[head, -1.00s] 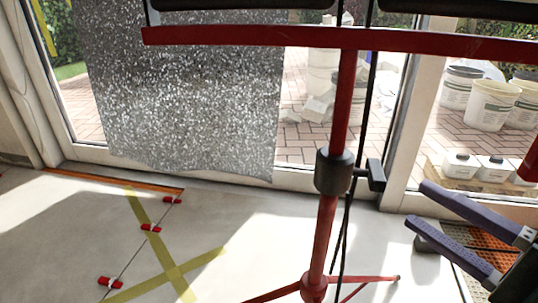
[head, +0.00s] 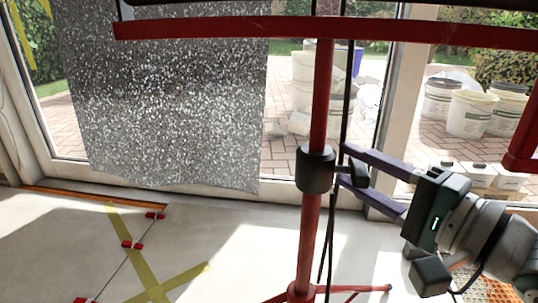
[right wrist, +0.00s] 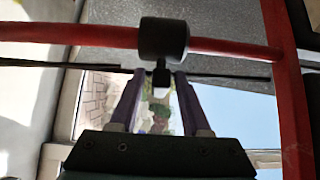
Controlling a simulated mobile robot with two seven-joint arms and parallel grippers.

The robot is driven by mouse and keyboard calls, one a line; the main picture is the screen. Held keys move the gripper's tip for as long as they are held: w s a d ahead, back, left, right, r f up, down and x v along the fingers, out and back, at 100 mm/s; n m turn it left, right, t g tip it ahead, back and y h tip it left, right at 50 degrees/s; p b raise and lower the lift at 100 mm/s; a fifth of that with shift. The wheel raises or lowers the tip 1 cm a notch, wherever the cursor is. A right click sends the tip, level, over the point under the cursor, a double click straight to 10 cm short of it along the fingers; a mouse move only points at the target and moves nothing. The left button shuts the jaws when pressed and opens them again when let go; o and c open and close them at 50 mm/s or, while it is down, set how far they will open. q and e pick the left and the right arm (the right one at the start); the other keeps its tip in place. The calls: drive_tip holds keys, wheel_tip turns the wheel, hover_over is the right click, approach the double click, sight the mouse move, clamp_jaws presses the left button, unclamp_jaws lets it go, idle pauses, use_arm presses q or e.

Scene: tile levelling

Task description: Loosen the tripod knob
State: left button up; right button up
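The red tripod pole (head: 320,100) stands upright with a black collar (head: 316,170) around it. A small black knob (head: 356,173) sticks out from the collar's right side. My right gripper (head: 344,166) reaches in from the right, with its two purple fingers apart on either side of the knob. In the right wrist view, the collar (right wrist: 163,40) is just beyond the fingertips and the knob (right wrist: 161,82) stands between the fingers (right wrist: 159,76), with a gap visible on each side. My left gripper is not in view.
A red crossbar (head: 220,28) tops the pole, and a dark cable (head: 346,95) hangs beside it. Tripod legs (head: 350,289) spread on the floor. Tiles with red clips (head: 132,244) and yellow tape (head: 150,280) lie left. White buckets (head: 470,114) stand outside the glass door.

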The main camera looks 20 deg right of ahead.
clamp_jaws()
idle(0.4)
